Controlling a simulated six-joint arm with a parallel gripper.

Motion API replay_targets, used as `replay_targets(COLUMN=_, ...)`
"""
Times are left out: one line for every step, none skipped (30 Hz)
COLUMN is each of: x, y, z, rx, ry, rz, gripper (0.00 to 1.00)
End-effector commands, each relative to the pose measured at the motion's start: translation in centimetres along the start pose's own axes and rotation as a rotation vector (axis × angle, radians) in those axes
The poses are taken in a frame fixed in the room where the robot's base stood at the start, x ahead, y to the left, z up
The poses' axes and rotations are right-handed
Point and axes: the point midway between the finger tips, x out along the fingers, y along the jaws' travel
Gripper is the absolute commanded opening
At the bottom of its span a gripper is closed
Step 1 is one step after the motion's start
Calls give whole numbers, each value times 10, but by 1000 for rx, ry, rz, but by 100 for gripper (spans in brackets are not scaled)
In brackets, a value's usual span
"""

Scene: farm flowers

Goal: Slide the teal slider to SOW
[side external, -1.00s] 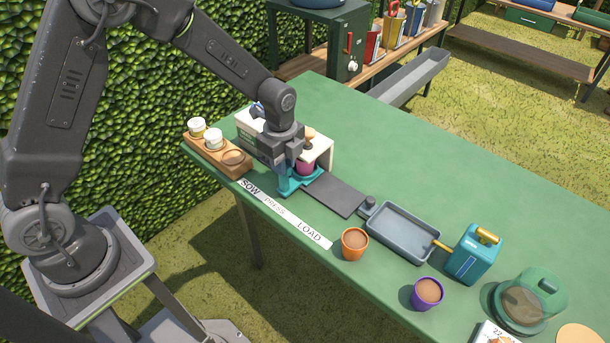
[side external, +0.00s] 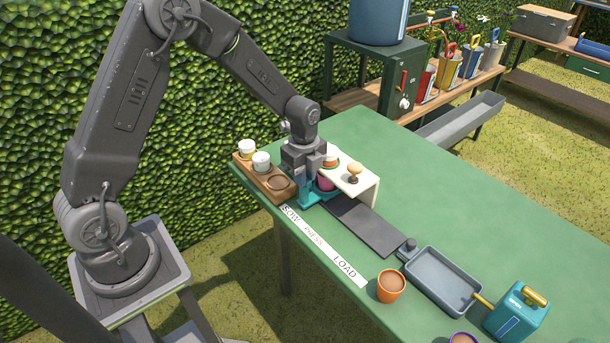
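The teal slider (side external: 308,198) is at the upper-left end of its dark track (side external: 362,226), beside the SOW label (side external: 291,213). A magenta pot (side external: 325,184) stands on it, partly hidden by my gripper. My gripper (side external: 303,188) points down at the slider's near left part and seems to touch it. Its fingertips are too small and covered to show whether they are closed on the slider. The label strip (side external: 325,248) reads SOW, PRESS and LOAD along the table edge.
A white press stand (side external: 366,192) with a wooden knob (side external: 354,173) is just right of my gripper. A wooden rack (side external: 252,178) with white-lidded jars is to the left. An orange pot (side external: 391,286), grey tray (side external: 460,290) and teal can (side external: 516,312) stand nearer. The table's right side is clear.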

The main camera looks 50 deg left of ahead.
Motion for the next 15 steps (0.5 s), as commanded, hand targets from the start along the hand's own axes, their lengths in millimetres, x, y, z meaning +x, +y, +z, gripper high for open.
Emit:
replay_targets(x=-1, y=0, z=6, rx=-1, ry=-8, rz=-3, gripper=22)
replay_targets(x=-1, y=0, z=6, rx=-1, ry=-8, rz=-3, gripper=25)
replay_targets(x=-1, y=0, z=6, rx=-1, ry=-7, rz=-3, gripper=28)
replay_targets(x=-1, y=0, z=5, rx=-1, ry=-7, rz=-2, gripper=31)
replay_targets(x=-1, y=0, z=5, rx=-2, ry=-6, rz=-2, gripper=34)
replay_targets(x=-1, y=0, z=5, rx=-1, ry=-6, rz=-2, gripper=38)
replay_targets(x=-1, y=0, z=5, rx=-2, ry=-6, rz=-2, gripper=41)
replay_targets(x=-1, y=0, z=4, rx=-1, ry=-6, rz=-2, gripper=44)
replay_targets(x=0, y=0, z=4, rx=-1, ry=-5, rz=-2, gripper=44)
replay_targets(x=0, y=0, z=4, rx=-1, ry=-5, rz=-2, gripper=44)
replay_targets(x=0, y=0, z=4, rx=-1, ry=-5, rz=-2, gripper=44)
replay_targets(x=0, y=0, z=4, rx=-1, ry=-5, rz=-2, gripper=44)
replay_targets(x=0, y=0, z=4, rx=-1, ry=-5, rz=-1, gripper=44)
replay_targets(x=0, y=0, z=4, rx=-1, ry=-5, rz=-2, gripper=44)
replay_targets(x=-1, y=0, z=4, rx=-1, ry=-5, rz=-2, gripper=44)
